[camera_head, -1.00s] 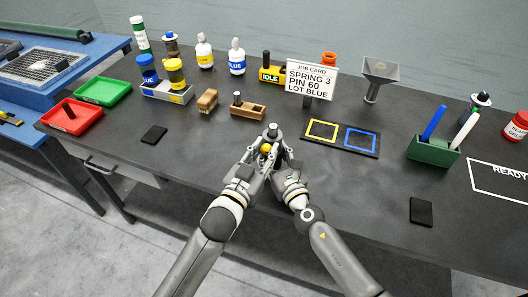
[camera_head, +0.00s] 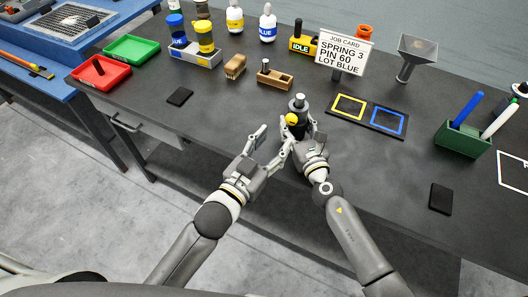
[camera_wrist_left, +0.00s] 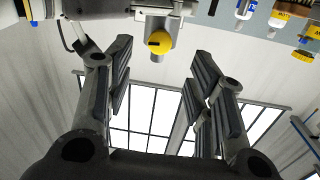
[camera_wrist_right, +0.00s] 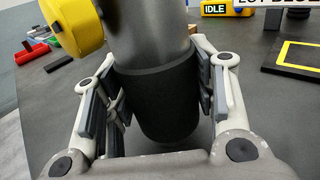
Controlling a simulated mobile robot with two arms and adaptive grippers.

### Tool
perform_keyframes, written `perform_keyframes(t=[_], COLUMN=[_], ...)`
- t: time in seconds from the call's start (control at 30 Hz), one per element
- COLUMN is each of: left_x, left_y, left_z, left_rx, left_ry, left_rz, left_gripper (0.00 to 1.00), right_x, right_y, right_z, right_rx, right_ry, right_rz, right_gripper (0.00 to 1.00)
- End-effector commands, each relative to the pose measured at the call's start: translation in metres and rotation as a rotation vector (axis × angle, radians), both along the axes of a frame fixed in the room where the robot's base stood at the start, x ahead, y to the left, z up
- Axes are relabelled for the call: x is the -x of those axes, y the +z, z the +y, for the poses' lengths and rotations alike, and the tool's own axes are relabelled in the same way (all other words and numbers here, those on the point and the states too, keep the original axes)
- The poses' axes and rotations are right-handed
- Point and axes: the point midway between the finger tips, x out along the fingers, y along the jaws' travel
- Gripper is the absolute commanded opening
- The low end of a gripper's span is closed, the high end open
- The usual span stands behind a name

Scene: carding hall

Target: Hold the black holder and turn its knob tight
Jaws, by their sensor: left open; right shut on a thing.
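The black holder (camera_head: 298,130) stands upright near the bench's front edge, with a grey upper part and a yellow knob (camera_head: 291,119) on its side. My right gripper (camera_head: 300,138) is shut on the holder. In the right wrist view its pads press both sides of the black sleeve (camera_wrist_right: 155,98), and the knob (camera_wrist_right: 74,25) sticks out at upper left. My left gripper (camera_head: 272,142) is open and empty, to the left of the knob and apart from it. In the left wrist view the knob (camera_wrist_left: 160,42) lies ahead of the spread fingers, with a dark slot mark on its face.
Behind the holder are a wooden block with holes (camera_head: 274,80) and a brush (camera_head: 235,66). A mat with yellow and blue squares (camera_head: 368,118) lies to the right, near the job card (camera_head: 343,52). A green pen box (camera_head: 462,140) stands farther right. The front-left bench top is mostly clear.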

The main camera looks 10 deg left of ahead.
Motion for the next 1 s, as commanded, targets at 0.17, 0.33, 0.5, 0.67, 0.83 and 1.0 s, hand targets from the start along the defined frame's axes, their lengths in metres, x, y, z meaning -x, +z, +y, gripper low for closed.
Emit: perform_keyframes(t=[0.17, 0.33, 0.5, 0.67, 0.83, 1.0], left_x=[0.023, 0.033, 0.034, 0.034, 0.034, 0.034], left_y=[0.000, 0.001, 0.001, 0.001, 0.001, 0.001], left_z=[0.010, 0.014, 0.015, 0.015, 0.015, 0.015], left_rx=[0.000, 0.000, 0.000, 0.000, 0.000, 0.000], left_ry=[0.000, 0.000, 0.000, 0.000, 0.000, 0.000], left_rz=[0.001, 0.000, -0.001, -0.001, -0.001, -0.001], left_gripper=[0.49, 0.49, 0.49, 0.49, 0.49, 0.49], right_x=[0.000, 0.000, 0.000, 0.000, 0.000, 0.000], right_y=[0.000, 0.000, 0.000, 0.000, 0.000, 0.000], right_z=[0.000, 0.000, 0.000, 0.000, 0.000, 0.000], right_rx=[0.001, 0.001, 0.001, 0.001, 0.001, 0.001], right_ry=[0.000, 0.001, 0.001, 0.001, 0.001, 0.001], right_rz=[0.000, 0.000, 0.000, 0.000, 0.000, 0.000], right_gripper=[0.09, 0.09, 0.09, 0.09, 0.61, 0.77])
